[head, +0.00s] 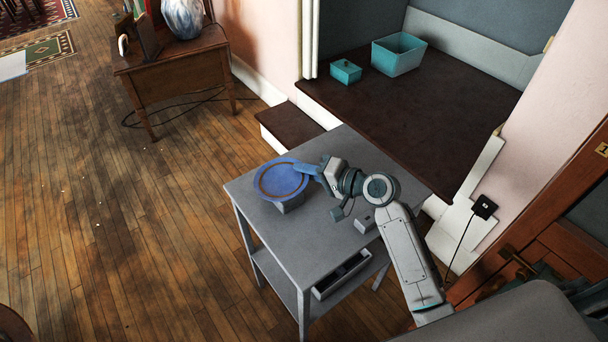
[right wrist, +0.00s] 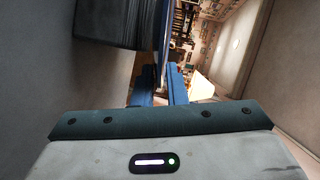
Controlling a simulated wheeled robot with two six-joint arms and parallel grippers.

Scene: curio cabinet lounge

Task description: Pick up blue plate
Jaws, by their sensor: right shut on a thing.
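The blue plate (head: 281,180), with a brown ring near its rim, is over a small grey block (head: 290,207) on the grey table (head: 325,222). I cannot tell whether the plate touches the block. My right gripper (head: 306,170) comes in from the right and is shut on the plate's right rim. In the right wrist view, the plate shows edge-on as a thin blue strip (right wrist: 165,42) between the blue fingers (right wrist: 164,86). My left gripper is in neither view.
A small grey box (head: 364,224) stands on the table's right part. A lower shelf holds a grey tray (head: 342,274). Behind is a dark raised platform (head: 400,120) with two teal containers (head: 398,54). A wooden side table (head: 178,75) stands back left. Floor at left is mostly clear.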

